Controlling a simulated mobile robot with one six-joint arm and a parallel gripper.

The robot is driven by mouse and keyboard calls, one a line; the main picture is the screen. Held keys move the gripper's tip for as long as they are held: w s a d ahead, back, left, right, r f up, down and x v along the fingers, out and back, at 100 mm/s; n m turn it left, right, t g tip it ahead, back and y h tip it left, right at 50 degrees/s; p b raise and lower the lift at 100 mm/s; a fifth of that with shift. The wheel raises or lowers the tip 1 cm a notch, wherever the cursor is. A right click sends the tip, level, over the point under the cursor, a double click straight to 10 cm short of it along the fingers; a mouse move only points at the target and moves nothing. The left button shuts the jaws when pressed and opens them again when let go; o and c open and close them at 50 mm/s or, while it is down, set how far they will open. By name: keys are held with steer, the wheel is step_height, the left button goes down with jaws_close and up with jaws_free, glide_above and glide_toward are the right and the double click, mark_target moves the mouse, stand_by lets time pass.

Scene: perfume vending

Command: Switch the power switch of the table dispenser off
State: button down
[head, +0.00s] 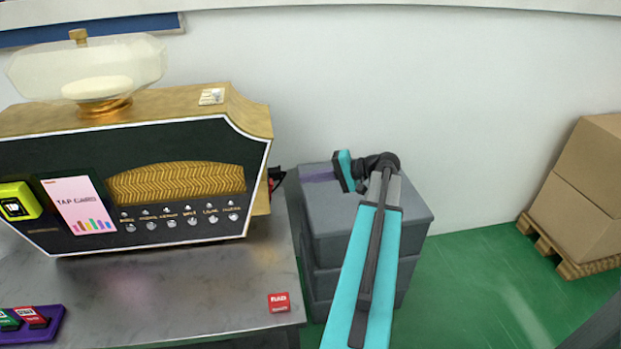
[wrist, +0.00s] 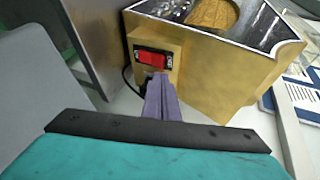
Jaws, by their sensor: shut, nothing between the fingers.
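The table dispenser (head: 120,165) is a gold and black box on the table at the left in the head view. Its gold side panel (wrist: 215,85) fills the upper middle of the wrist view. The red power switch (wrist: 153,58) sits in a black frame on a gold block there. Which way the rocker is tipped is unclear. My gripper (head: 306,174) is to the right of the dispenser's side, with its purple fingers pointing at it. In the wrist view its shut, empty fingers (wrist: 158,80) end just below the switch. I cannot tell whether they touch the block.
A black cable (wrist: 128,80) hangs beside the switch block. A red box (head: 279,302) lies near the table's right edge. Boxes (head: 585,185) on a pallet stand far right, with green floor between.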

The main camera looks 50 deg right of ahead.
steer(key=shift+w+f, duration=0.1)
steer(key=b+x, duration=0.1)
steer(key=x, duration=0.7)
steer(key=shift+w+b, duration=0.2)
steer(key=shift+b, duration=0.2)
steer(key=shift+w+a+f, duration=0.25)
steer(key=shift+w+a, duration=0.1)
steer(key=shift+w, duration=0.05)
stand_by(2.4)
steer(key=shift+s+d+r, duration=0.1)
steer(key=p+v, duration=0.1)
steer(key=v, duration=0.7)
steer(key=shift+s+d+p, duration=0.2)
steer(key=shift+s+p, duration=0.15)
steer(key=shift+p, duration=0.05)
stand_by(0.7)
stand_by(0.5)
